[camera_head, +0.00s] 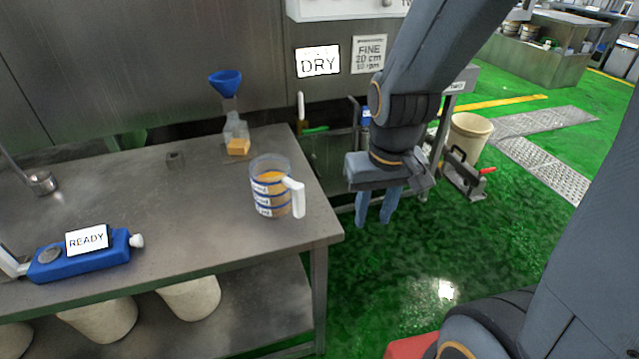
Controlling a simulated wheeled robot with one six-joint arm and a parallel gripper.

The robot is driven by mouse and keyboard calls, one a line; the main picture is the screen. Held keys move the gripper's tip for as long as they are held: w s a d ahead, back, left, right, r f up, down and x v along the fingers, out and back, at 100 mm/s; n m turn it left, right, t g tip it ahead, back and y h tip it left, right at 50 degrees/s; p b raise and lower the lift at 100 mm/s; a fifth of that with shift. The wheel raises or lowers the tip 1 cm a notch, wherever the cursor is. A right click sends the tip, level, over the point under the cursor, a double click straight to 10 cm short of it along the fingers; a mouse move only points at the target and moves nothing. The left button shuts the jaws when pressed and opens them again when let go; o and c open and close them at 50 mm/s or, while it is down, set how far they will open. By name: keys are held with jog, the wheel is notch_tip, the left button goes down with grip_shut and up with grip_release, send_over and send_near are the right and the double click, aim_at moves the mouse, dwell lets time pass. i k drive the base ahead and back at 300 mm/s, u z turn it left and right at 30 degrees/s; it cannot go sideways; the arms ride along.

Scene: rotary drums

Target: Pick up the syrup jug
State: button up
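The syrup jug (269,190) stands upright on the metal table (200,225) near its right edge. It is a clear jug with blue bands and labels, amber contents and a white handle that points right. My gripper (374,222) hangs to the right of the jug, beyond the table edge and over the green floor. Its two fingers point down with a gap between them, and nothing shows between them. The gripper does not touch the jug.
A blue device marked READY (80,256) lies at the table's left front. The tabletop around the jug is clear.

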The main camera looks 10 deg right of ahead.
aim_at(276, 193)
jog(key=z, duration=0.3)
jog(key=k, duration=0.75)
jog(key=z, duration=0.5)
